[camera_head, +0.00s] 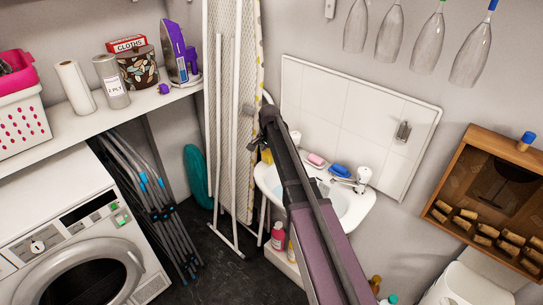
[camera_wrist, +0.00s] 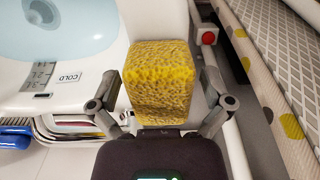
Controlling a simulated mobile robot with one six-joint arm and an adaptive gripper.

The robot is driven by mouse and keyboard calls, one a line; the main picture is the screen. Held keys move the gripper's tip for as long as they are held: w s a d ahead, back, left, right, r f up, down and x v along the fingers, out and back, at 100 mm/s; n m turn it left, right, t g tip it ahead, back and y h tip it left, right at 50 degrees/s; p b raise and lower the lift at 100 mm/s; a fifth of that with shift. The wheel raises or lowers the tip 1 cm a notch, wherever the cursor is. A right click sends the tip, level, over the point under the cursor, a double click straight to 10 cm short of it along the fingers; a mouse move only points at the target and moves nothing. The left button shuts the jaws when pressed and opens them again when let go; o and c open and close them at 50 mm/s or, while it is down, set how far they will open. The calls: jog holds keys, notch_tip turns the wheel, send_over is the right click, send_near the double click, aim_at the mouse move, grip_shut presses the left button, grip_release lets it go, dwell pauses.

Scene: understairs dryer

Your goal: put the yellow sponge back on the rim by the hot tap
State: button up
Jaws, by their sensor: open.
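The yellow sponge (camera_wrist: 160,82) is a porous block in the middle of the wrist view. My gripper (camera_wrist: 161,88) is open, with one finger on each side of it. Small gaps show beside the sponge, so the fingers do not look shut on it. What bears the sponge is hidden. In the head view only a small yellow patch of the sponge (camera_head: 266,155) shows beside my arm, at the left end of the white basin (camera_head: 357,208). The basin rim lies left of the sponge in the wrist view, with a COLD label (camera_wrist: 68,77). I cannot make out the hot tap.
A pink soap (camera_head: 316,159) and a blue brush (camera_head: 340,170) lie along the basin's back edge. A white tap (camera_head: 363,176) stands to their right. The ironing board (camera_head: 238,100) leans close to my gripper on the left. Bottles (camera_head: 278,236) stand below the basin.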

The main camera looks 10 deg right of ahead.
jog(key=shift+r, duration=0.15)
notch_tip(320, 180, up, 12)
jog(key=p, duration=1.2)
dwell(0.9)
jog(key=s+d+n, duration=0.1)
jog(key=s+n, duration=0.9)
jog(key=s, duration=1.8)
jog(key=shift+s+d+n, duration=0.2)
jog(key=shift+s+n, duration=0.2)
